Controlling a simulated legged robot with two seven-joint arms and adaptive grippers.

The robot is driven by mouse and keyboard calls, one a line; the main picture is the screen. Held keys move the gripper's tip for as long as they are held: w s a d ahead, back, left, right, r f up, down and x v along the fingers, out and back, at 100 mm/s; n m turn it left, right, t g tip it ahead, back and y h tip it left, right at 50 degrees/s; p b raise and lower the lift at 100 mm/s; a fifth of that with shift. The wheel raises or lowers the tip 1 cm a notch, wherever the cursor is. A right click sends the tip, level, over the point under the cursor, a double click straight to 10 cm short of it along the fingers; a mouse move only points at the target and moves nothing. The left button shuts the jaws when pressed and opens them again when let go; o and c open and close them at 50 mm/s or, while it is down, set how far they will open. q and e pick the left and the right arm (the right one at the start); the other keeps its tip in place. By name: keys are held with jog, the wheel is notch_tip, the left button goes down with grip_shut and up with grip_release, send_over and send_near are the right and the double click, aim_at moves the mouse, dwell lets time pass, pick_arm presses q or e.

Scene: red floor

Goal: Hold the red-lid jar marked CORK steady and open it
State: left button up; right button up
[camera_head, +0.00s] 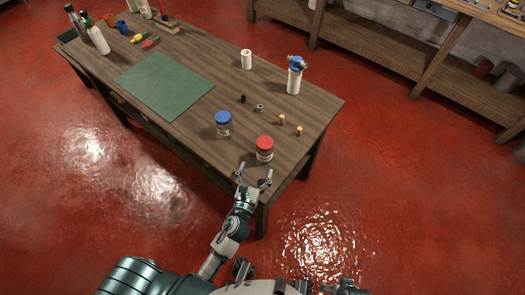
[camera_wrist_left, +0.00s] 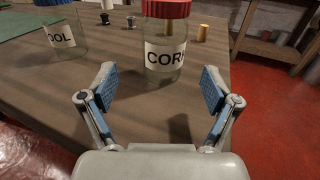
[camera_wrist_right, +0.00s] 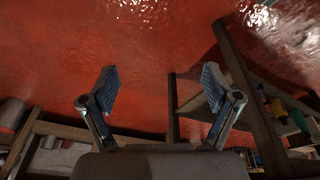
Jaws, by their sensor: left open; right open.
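The red-lid jar (camera_head: 264,150) stands upright near the table's front right corner. In the left wrist view the jar (camera_wrist_left: 166,62) is straight ahead, its white label reading "COR" with the last letter cut off or turned away. Its red lid is on. My left gripper (camera_head: 254,177) is open, its fingers apart just in front of the jar and not touching it; the open fingers also show in the left wrist view (camera_wrist_left: 157,88). My right gripper (camera_wrist_right: 162,88) is open and empty in the right wrist view, facing red floor and wooden furniture, with no jar in sight.
A blue-lid jar (camera_head: 223,124) stands to the left of the red-lid jar. Small corks (camera_head: 299,131) and dark little pieces (camera_head: 243,99) lie behind. A green mat (camera_head: 165,85) covers the table's left part.

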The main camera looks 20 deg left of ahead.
aim_at(262, 158)
pick_arm(q)
jog(key=w, duration=0.1)
jog(key=w+d, duration=0.1)
jog(key=w, duration=0.1)
jog(key=shift+w+d, duration=0.1)
jog(key=shift+w, duration=0.25)
jog(key=w, duration=0.2)
jog(key=w+a+b, duration=0.1)
jog(key=shift+w+f, duration=0.1)
jog(key=shift+w, duration=0.3)
jog(key=shift+w+a, duration=0.15)
jog(key=shift+w, duration=0.15)
jog(key=shift+d, duration=0.25)
jog(key=shift+c, duration=0.7)
jog(key=shift+d, duration=0.1)
jog(key=c, duration=0.4)
jog(key=shift+d, duration=0.15)
jog(key=c, duration=0.8)
jog(key=shift+a, duration=0.2)
jog(key=shift+c, duration=0.2)
pick_arm(e)
jog(key=shift+w+d+r+t, duration=0.2)
jog(key=shift+w+r+t, duration=0.25)
jog(key=shift+w, duration=0.1)
